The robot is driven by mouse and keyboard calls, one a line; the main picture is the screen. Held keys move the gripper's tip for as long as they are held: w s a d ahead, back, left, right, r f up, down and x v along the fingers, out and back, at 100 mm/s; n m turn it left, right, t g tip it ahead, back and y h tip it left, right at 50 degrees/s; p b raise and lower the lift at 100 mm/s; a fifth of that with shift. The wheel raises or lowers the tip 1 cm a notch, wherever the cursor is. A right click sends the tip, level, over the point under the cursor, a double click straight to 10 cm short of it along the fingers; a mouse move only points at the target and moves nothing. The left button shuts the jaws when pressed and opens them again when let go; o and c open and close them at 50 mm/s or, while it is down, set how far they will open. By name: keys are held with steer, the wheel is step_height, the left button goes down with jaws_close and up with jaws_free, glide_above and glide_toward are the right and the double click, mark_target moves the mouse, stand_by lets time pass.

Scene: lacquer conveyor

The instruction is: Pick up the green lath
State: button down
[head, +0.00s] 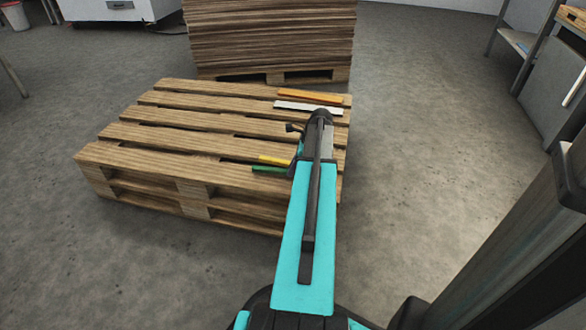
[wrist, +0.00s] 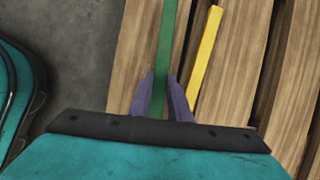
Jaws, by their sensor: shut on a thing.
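The green lath (wrist: 167,45) runs between the two purple fingers of my gripper (wrist: 161,95) in the wrist view. My gripper is shut on it. In the head view, one end of the green lath (head: 268,169) shows at the pallet's near edge, left of my arm; the rest is hidden behind the arm. My gripper itself is hidden there. I cannot tell whether the lath is lifted off the slats.
A yellow lath (head: 275,160) lies just beside the green one, close to the right finger in the wrist view (wrist: 205,60). A white lath (head: 308,108) and an orange lath (head: 310,96) lie farther back on the wooden pallet (head: 150,137). A stack of boards (head: 270,35) stands behind.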

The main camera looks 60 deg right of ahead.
steer(key=shift+r+p, duration=0.3)
steer(key=shift+r, duration=0.4)
steer(key=shift+s+d+r+p, duration=0.1)
steer(key=shift+s+r+p, duration=0.05)
steer(key=shift+r+p, duration=0.2)
steer(key=s+d+p, duration=0.1)
steer(key=s+d, duration=0.1)
steer(key=s, duration=0.2)
steer(key=s+d+p, duration=0.2)
steer(key=s+d, duration=0.1)
steer(key=s, duration=0.2)
steer(key=s+d+r+p, duration=0.1)
steer(key=s+d, duration=0.2)
steer(key=s, duration=0.1)
steer(key=shift+s+d+p, duration=0.15)
steer(key=shift+p, duration=0.2)
